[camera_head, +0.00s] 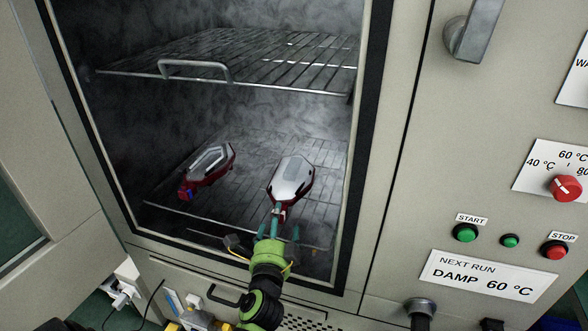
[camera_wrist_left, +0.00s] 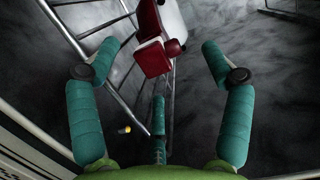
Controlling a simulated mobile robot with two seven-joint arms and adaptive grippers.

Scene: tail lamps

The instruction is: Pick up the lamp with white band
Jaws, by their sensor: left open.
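Two lamps lie on the lower wire rack in the head view. The right lamp (camera_head: 292,180) has a pale grey housing and a red rim. The left lamp (camera_head: 208,165) has a grey housing with light edges, red sides and a blue bit at its near end. My left gripper (camera_head: 268,232) is open and empty, at the near end of the right lamp. In the left wrist view, a lamp's red end with a pale patch (camera_wrist_left: 160,56) shows between and beyond the spread fingers (camera_wrist_left: 160,78).
The oven chamber is open, with an upper wire rack (camera_head: 230,62) above the lamps. The door frame (camera_head: 350,215) bounds the opening on the right. A control panel with a red knob (camera_head: 565,188) and buttons is at right.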

